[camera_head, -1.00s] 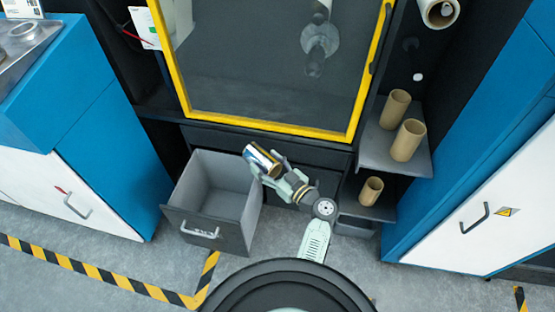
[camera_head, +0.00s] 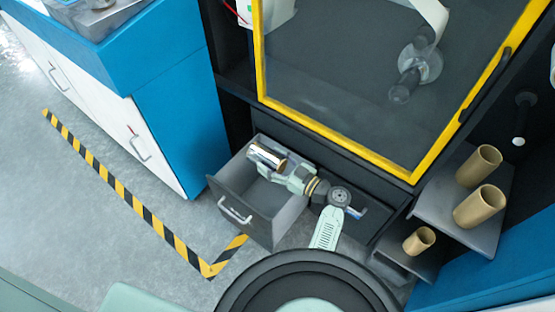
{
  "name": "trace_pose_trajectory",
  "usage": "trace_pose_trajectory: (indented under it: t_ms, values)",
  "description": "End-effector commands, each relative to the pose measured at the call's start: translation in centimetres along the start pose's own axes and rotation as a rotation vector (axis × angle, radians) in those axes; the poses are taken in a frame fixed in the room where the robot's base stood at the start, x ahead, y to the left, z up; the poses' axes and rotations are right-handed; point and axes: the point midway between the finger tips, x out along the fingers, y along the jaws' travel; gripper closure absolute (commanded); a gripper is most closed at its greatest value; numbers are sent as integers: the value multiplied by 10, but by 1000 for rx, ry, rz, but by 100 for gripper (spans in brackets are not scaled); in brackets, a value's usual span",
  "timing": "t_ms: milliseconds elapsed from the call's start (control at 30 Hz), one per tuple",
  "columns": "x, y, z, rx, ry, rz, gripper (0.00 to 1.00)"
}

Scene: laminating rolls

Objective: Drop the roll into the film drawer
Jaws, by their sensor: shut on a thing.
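The roll (camera_head: 265,156) is shiny silver with a tan core end. My gripper (camera_head: 276,167) is shut on it and holds it tilted over the back part of the open film drawer (camera_head: 285,220). The drawer is grey, pulled out below the machine, with a pale handle on its front. The roll and my gripper cover part of the drawer's inside. I cannot tell how far the roll is above the drawer floor. The visible floor of the drawer looks empty.
A yellow-framed glass door (camera_head: 345,142) stands above the drawer. Several cardboard tubes (camera_head: 480,207) stand on shelves at the right. A blue and white cabinet (camera_head: 165,110) is at the left. Striped floor tape (camera_head: 120,190) runs before the drawer on open floor.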

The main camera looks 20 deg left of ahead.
Motion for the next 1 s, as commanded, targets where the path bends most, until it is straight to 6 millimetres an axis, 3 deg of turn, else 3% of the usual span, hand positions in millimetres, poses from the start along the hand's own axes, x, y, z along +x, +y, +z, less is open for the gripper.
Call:
trace_pose_trajectory:
  t_ms: [433,900,933,1000]
  values:
    - [0,0,49,1,0,0,72]
    - [0,0,58,-1,1,0,72]
    - [0,0,57,-1,1,0,38]
    - [0,0,57,-1,0,0,33]
